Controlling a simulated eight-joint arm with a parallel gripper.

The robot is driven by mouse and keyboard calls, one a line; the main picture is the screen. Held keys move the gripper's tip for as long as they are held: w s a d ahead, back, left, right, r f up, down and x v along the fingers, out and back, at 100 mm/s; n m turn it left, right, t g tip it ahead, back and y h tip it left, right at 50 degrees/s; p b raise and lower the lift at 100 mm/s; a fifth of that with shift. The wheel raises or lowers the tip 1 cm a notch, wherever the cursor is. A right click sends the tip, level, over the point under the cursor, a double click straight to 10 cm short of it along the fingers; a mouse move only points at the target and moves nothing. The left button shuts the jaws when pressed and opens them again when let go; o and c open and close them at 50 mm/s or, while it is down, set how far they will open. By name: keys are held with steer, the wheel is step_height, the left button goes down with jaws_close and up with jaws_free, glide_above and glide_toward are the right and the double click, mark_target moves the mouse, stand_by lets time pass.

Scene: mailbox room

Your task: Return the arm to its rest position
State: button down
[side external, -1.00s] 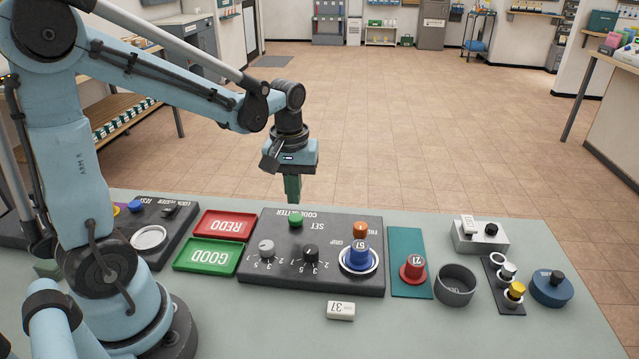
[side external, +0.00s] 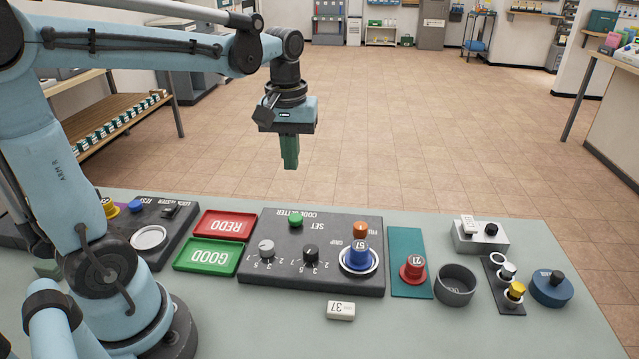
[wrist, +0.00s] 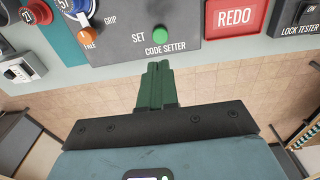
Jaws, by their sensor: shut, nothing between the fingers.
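My gripper (side external: 290,153) is shut and empty. Its green fingers point down, well above the table's far edge near the code setter (side external: 322,286). In the wrist view the closed fingers (wrist: 158,68) show below the code setter panel (wrist: 150,30), with nothing between them. My arm is raised and bent, with its forearm nearly level. In the side view the fingertips are clear of the table and of everything on it.
Red REDO tray (side external: 224,225) and green GOOD tray (side external: 208,256) lie left of the code setter. A white block marked 37 (side external: 340,310) lies in front. A red knob piece (side external: 412,269), grey ring cup (side external: 456,285) and blue round piece (side external: 552,290) stand right. Space above the table is clear.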

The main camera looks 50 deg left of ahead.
stand_by(0.3)
steer(key=s+d+f+m+t, duration=0.3)
steer(key=d+m+t, duration=0.3)
steer(key=m, duration=0.3)
steer(key=shift+s+d+t, duration=0.4)
steer(key=shift+s+d, duration=0.35)
steer(key=c, duration=1.8)
jaws_free()
